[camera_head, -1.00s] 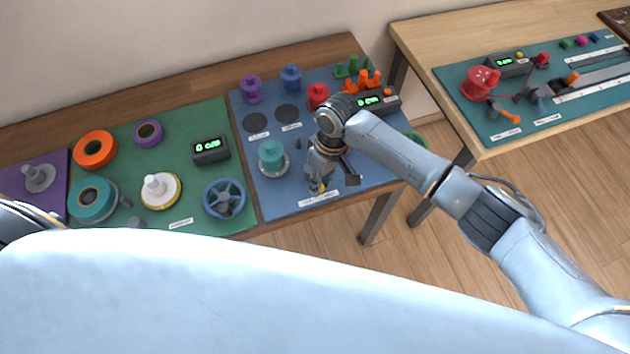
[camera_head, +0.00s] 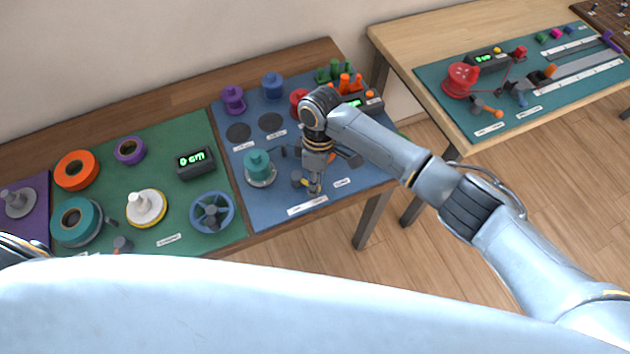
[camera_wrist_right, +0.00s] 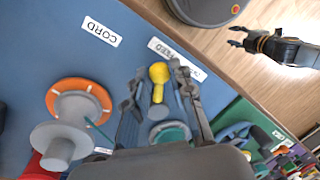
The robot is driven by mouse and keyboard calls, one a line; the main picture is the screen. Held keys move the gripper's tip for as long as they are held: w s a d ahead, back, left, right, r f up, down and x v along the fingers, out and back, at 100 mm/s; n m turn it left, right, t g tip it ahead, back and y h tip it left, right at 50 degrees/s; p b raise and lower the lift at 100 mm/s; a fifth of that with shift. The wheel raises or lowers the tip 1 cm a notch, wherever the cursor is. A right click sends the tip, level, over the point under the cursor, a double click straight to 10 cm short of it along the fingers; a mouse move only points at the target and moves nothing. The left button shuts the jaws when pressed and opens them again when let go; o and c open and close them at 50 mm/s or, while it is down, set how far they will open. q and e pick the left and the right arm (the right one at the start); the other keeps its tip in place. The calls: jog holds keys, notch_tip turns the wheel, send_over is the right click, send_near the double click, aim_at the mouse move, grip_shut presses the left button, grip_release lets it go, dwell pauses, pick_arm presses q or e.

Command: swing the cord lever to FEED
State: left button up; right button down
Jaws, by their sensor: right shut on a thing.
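The cord lever's yellow knob (camera_wrist_right: 158,74) shows between the fingers of my right gripper (camera_wrist_right: 160,90) in the wrist view. In the head view, my right gripper (camera_head: 313,188) points down at the front of the blue mat (camera_head: 270,208) and is shut on the lever. The lever's arm is mostly hidden there. A white label (camera_head: 307,205) lies just in front of the gripper; in the wrist view the fingers partly cover it. A CORD label (camera_wrist_right: 101,32) lies clear of the fingers. My left gripper (camera_wrist_right: 238,37) shows open over the floor in the wrist view.
A teal spool (camera_head: 257,165) stands left of my right gripper. A grey spool with an orange rim (camera_wrist_right: 78,110) is close beside the fingers in the wrist view. The green mat (camera_head: 180,240) holds a blue handwheel (camera_head: 212,212). A second table (camera_head: 460,130) stands right.

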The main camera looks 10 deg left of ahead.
jog(key=c, duration=1.1)
grip_release()
jog(key=shift+c, duration=0.2)
notch_tip(320, 180, up, 12)
jog(key=w, duration=0.2)
jog(key=shift+w, duration=0.2)
jog(key=shift+s+f, duration=0.1)
jog(key=shift+f, duration=0.1)
